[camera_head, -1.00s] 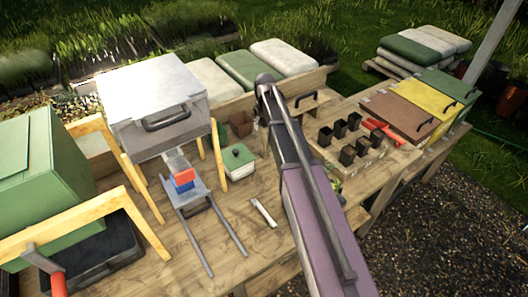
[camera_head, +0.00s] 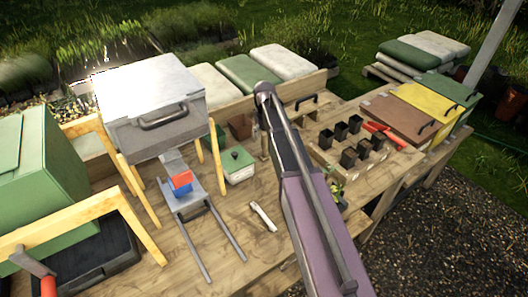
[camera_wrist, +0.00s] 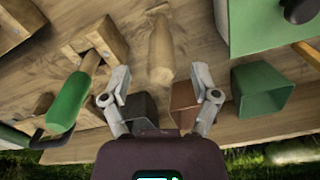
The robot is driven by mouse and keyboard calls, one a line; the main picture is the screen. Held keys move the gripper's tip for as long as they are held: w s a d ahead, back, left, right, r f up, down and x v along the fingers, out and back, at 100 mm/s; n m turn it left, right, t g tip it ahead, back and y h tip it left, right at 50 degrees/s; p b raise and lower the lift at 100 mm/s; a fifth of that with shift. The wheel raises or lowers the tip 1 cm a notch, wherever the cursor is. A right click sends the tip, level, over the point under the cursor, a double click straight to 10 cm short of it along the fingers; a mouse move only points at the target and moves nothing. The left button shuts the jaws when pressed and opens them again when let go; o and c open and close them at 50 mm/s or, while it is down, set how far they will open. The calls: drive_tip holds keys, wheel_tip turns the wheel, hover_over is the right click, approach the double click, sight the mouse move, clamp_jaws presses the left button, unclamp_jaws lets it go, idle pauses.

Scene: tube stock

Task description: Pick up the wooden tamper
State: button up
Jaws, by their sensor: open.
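The wooden tamper (camera_wrist: 161,47) is a pale, rounded wooden piece at the upper middle of the wrist view, over the planked bench. My gripper (camera_wrist: 160,76) is open, with one finger on each side of the tamper's near end. The fingers appear apart from the wood, and nothing is held. Whether the tamper is at the fingers' depth is unclear. In the head view my arm hides the gripper, and I cannot make out the tamper clearly there.
A dark pot (camera_wrist: 138,110), a brown pot (camera_wrist: 184,104) and a green pot (camera_wrist: 259,92) lie near the fingers. A green-handled tool (camera_wrist: 72,100) rests in a wooden holder on the left.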

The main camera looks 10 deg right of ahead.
sight(264, 142)
drive_tip(key=shift+f+b, duration=2.25)
drive_tip(key=shift+f, duration=0.15)
clamp_jaws()
